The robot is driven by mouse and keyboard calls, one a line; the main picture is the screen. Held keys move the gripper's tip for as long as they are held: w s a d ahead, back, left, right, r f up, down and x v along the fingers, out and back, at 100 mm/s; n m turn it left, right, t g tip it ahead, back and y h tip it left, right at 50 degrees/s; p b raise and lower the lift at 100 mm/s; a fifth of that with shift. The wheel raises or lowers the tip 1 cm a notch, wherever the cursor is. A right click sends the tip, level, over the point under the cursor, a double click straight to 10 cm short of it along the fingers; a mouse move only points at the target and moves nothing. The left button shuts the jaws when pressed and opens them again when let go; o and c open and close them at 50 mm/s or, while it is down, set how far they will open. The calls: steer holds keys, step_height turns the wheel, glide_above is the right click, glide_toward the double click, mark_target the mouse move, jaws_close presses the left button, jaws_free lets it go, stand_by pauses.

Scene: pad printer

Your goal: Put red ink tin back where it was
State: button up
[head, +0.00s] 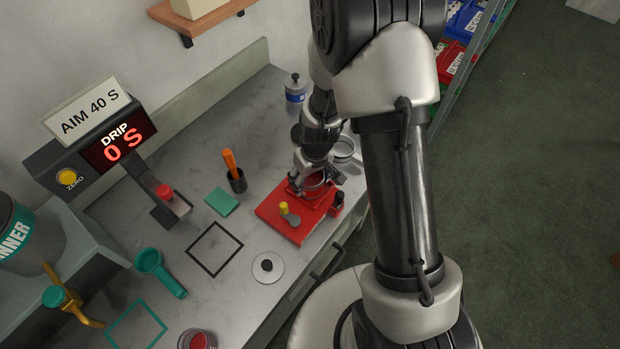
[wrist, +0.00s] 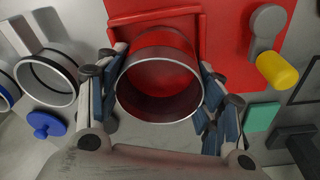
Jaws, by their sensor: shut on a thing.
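The red ink tin (wrist: 165,46) is a round open vessel with red walls, a bright metal rim and a dark red inside. My gripper (wrist: 160,92) is shut around it, with one finger against each side in the wrist view. In the head view my gripper (head: 314,172) is over the red pad printer (head: 272,212), and the tin (head: 316,182) shows partly between the fingers. I cannot tell whether the tin touches the printer. The printer's red plate also shows behind the tin in the wrist view (wrist: 235,62).
Another open round container with red contents (head: 197,340) stands at the bottom. A round metal vessel (head: 343,148) is just right of my gripper. The black square outline (head: 215,249) is empty.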

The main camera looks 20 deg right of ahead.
steer(key=o, duration=1.2)
steer(key=shift+f, duration=0.1)
steer(key=shift+o, duration=0.2)
steer(key=s+r+t+p, duration=0.15)
steer(key=s+r, duration=0.25)
steer(key=r, duration=0.9)
steer(key=s+r+p, duration=0.2)
steer(key=s+r, duration=0.2)
steer(key=r, duration=0.9)
steer(key=s+r+m, duration=0.1)
steer(key=s+r, duration=0.3)
steer(key=s, duration=0.2)
steer(key=s+r+m+t, duration=0.1)
steer(key=s+r, duration=0.3)
steer(key=s, duration=0.3)
steer(key=shift+s+r+m, duration=0.2)
steer(key=shift+r+m, duration=0.05)
steer(key=shift+m, duration=0.05)
